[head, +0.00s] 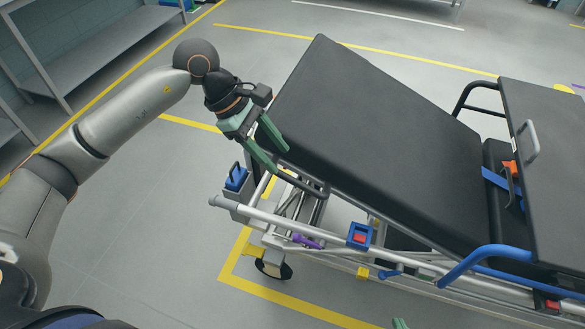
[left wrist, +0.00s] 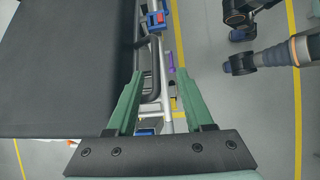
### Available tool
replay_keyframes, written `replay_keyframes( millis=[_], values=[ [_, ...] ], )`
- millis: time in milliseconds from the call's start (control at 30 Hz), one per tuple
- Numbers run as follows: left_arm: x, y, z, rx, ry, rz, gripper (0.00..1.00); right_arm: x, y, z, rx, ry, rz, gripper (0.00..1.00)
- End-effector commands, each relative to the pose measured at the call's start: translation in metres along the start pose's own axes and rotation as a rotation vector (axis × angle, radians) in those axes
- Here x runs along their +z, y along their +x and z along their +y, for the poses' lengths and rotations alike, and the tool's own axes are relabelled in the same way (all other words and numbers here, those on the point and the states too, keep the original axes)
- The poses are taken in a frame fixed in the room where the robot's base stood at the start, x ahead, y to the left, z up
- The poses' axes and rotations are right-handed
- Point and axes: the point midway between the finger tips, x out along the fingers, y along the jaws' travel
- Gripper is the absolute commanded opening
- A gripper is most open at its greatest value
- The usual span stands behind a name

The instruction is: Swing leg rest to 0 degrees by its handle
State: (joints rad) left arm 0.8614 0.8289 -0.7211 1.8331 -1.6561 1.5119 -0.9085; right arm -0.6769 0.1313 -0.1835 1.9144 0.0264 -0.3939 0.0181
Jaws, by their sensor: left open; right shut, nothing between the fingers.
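The leg rest (head: 375,140) is a long black padded panel on the stretcher. It is tilted, with its left end raised above the frame. A dark bar that looks like its handle (head: 303,184) sits under the near left edge; it also shows in the left wrist view (left wrist: 153,88). My left gripper (head: 281,161) is open at the left end of the panel, its green fingers pointing towards the bar. In the left wrist view the bar lies between the fingertips (left wrist: 157,76); contact cannot be told. Only a green tip of my right gripper (head: 400,323) shows at the bottom edge.
The stretcher's silver rail (head: 290,220) carries a blue and red latch (head: 360,236) and a purple part (head: 305,241). A blue side rail (head: 485,259) and a second black panel (head: 550,150) are at the right. Grey shelving (head: 90,45) stands upper left.

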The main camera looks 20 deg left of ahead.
Motion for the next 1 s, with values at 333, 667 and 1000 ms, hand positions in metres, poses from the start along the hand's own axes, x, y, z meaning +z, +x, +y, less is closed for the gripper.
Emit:
replay_keyframes(
  millis=[333, 667, 1000],
  values=[
    [-0.022, 0.008, 0.006, 0.012, 0.04, 0.109, 0.52, 0.0, -0.002, -0.001, -0.001, 0.001, -0.003, 0.0],
    [-0.029, 0.075, 0.007, 0.01, 0.037, 0.105, 0.52, -0.004, -0.006, -0.001, -0.001, 0.001, -0.005, 0.0],
    [-0.033, 0.109, 0.008, 0.014, 0.038, 0.106, 0.52, -0.005, -0.007, -0.001, -0.001, 0.001, -0.005, 0.0]
  ],
)
